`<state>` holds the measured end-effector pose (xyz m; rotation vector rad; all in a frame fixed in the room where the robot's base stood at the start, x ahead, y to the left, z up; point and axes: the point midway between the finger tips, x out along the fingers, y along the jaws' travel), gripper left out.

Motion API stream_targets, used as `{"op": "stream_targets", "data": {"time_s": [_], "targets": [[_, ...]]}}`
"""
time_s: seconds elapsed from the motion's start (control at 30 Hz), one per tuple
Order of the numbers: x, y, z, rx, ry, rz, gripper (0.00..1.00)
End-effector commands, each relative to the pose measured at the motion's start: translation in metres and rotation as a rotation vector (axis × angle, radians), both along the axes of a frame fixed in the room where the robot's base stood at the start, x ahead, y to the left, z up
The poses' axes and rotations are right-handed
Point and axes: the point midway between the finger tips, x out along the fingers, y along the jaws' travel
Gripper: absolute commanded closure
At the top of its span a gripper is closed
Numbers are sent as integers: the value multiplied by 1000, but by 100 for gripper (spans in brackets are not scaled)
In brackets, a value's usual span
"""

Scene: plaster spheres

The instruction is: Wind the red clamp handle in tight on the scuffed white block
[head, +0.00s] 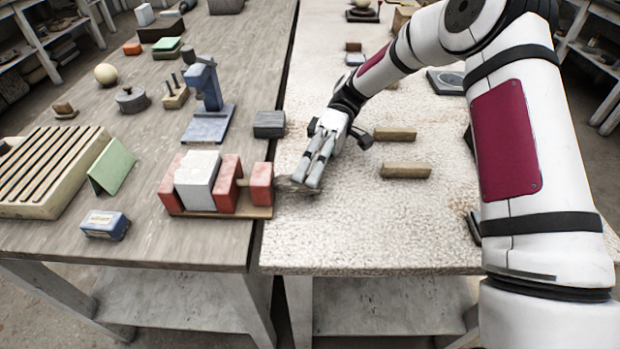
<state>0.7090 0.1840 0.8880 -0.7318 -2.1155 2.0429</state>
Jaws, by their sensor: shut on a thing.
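The red clamp (227,187) stands on a thin wooden base near the front edge of the left table. The scuffed white block (197,178) sits between its red jaws. The red clamp handle (262,184) is at the right end, with a short gap and a bit of screw between it and the right jaw. My gripper (312,180) is right of the handle, over the pale table, with its fingers pointing down. It looks shut on a small grey-brown thing (287,185) at its fingertips, close to the handle; its shape is unclear.
A grey block (269,124) lies behind the handle. A blue stand (207,103) is behind the clamp. A blue-and-white box (105,225) and a green folded card (112,166) are to the left. Two wooden blocks (405,170) lie right of my gripper. The pale table's front is clear.

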Motion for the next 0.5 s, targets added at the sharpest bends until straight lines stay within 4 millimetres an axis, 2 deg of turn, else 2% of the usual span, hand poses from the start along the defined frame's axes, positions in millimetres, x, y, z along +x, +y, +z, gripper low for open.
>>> {"op": "stream_targets", "data": {"time_s": [0.23, 0.5], "targets": [[2, 0, -4, 3, 119, -7, 99], [2, 1, -4, 4, 172, -7, 99]]}}
